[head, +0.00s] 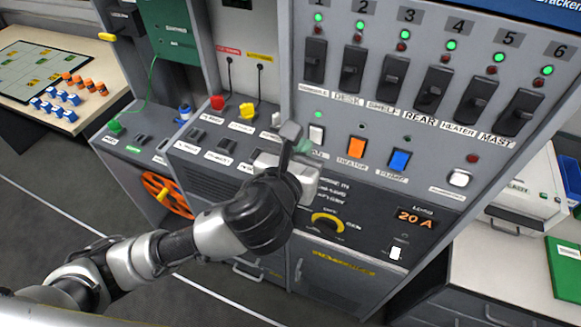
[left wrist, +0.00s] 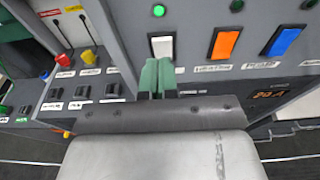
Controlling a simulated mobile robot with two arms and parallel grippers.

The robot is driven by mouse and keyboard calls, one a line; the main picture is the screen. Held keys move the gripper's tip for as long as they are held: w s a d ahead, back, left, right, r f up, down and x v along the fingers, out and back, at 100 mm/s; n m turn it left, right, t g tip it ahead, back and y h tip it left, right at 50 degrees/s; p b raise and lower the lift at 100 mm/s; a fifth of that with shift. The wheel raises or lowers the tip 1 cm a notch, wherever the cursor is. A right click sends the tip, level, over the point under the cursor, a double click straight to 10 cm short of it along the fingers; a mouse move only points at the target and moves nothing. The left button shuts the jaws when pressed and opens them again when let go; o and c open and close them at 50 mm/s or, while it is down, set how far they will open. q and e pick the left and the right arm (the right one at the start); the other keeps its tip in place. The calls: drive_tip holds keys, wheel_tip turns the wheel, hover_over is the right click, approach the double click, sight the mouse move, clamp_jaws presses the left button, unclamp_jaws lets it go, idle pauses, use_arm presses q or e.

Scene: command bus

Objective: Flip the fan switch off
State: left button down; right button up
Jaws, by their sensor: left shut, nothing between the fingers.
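A white rocker switch (head: 316,134) sits on the grey panel, left of the orange and blue rockers. A lit green lamp (head: 318,113) is above it. Its label is mostly hidden by my gripper, so I cannot read whether it says fan. My left gripper (head: 297,142) is shut and empty, just left of and below this rocker. In the left wrist view, the green fingertips (left wrist: 157,76) lie together over the lower edge of the white rocker (left wrist: 162,48). I cannot tell whether they touch it.
The orange rocker (head: 357,147) and blue rocker (head: 399,160) are close on the right, with unlit lamps. Several black breakers (head: 353,68) stand above, lamps lit green. Red (head: 217,103) and yellow (head: 247,110) plugs with cables are left.

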sight(314, 130)
use_arm(q)
drive_tip(key=shift+w+d+r+p, duration=0.15)
drive_tip(key=shift+w+d, duration=0.1)
drive_tip(key=shift+w, duration=0.5)
drive_tip(key=shift+w+d+r+p, duration=0.15)
drive_tip(key=shift+w+d, duration=0.1)
drive_tip(key=shift+w, duration=0.45)
use_arm(e)
drive_tip(key=shift+d+r, duration=0.1)
drive_tip(key=shift+r, duration=0.45)
